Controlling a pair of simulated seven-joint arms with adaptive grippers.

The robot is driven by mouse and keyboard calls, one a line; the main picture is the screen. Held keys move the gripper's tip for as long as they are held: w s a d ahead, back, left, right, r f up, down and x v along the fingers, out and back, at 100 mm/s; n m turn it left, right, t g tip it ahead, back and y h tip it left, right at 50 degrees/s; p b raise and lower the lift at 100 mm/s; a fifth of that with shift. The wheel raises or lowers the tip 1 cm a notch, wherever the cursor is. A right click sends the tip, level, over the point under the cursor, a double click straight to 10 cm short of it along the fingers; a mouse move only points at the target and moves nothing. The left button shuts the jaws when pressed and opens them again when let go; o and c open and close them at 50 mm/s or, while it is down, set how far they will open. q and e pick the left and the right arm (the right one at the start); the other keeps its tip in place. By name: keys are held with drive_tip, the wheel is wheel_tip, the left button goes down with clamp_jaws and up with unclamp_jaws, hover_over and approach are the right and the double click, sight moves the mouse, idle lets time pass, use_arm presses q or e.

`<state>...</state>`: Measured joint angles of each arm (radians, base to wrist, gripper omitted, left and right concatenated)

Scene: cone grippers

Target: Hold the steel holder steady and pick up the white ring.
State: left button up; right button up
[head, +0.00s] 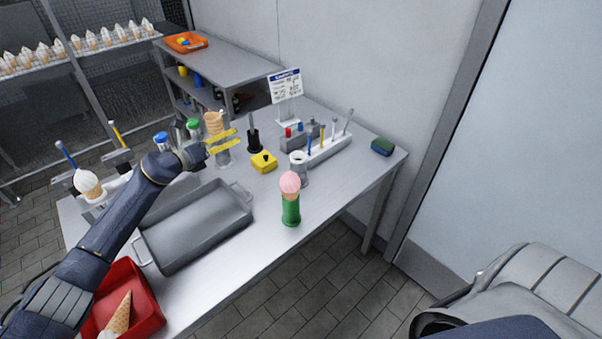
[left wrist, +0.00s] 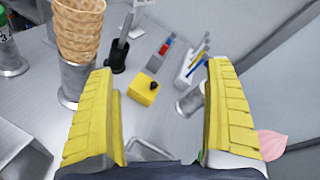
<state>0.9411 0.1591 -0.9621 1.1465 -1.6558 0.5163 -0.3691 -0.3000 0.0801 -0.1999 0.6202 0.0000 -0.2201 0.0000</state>
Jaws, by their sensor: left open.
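The steel holder (head: 301,178) is a short upright cylinder on the table, right of the yellow block, with the white ring (head: 298,157) at its top. In the left wrist view the steel holder (left wrist: 189,103) shows beyond the gap between my fingers, partly hidden by the right finger. My left gripper (head: 222,141) has yellow ribbed fingers, spread apart with nothing between them. It is above the table, left of the steel holder and apart from it, overlapping the cone stack's stand in the head view. My right gripper is not in view.
A pink ice cream (head: 290,182) in a green holder (head: 291,212) stands in front of the steel holder. Stacked waffle cones (left wrist: 80,30) rise close to the left finger. A yellow block (head: 264,162), a tool rack (head: 328,150) and a grey tray (head: 197,228) are nearby. Front-right table is clear.

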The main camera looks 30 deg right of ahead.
sight(298, 170)
use_arm(q)
drive_tip(key=s+d+f+m+g, duration=0.1)
drive_tip(key=s+d+f+m, duration=0.2)
drive_tip(key=d, duration=0.1)
drive_tip(key=s+d+f+m+g+y, duration=0.1)
drive_tip(key=s+d+f+m, duration=0.2)
drive_tip(key=s+d+f, duration=0.1)
drive_tip(key=s+d+f+m+g, duration=0.2)
drive_tip(key=s+d+f+m, duration=0.1)
drive_tip(key=s+f, duration=0.1)
drive_tip(key=shift+s+d+y, duration=0.2)
drive_tip(key=shift+d+y, duration=0.2)
drive_tip(key=shift+d+f, duration=0.3)
drive_tip(key=shift+d, duration=0.15)
drive_tip(key=shift+x, duration=4.4)
drive_tip(key=shift+f, duration=0.15)
drive_tip(key=c, duration=1.2)
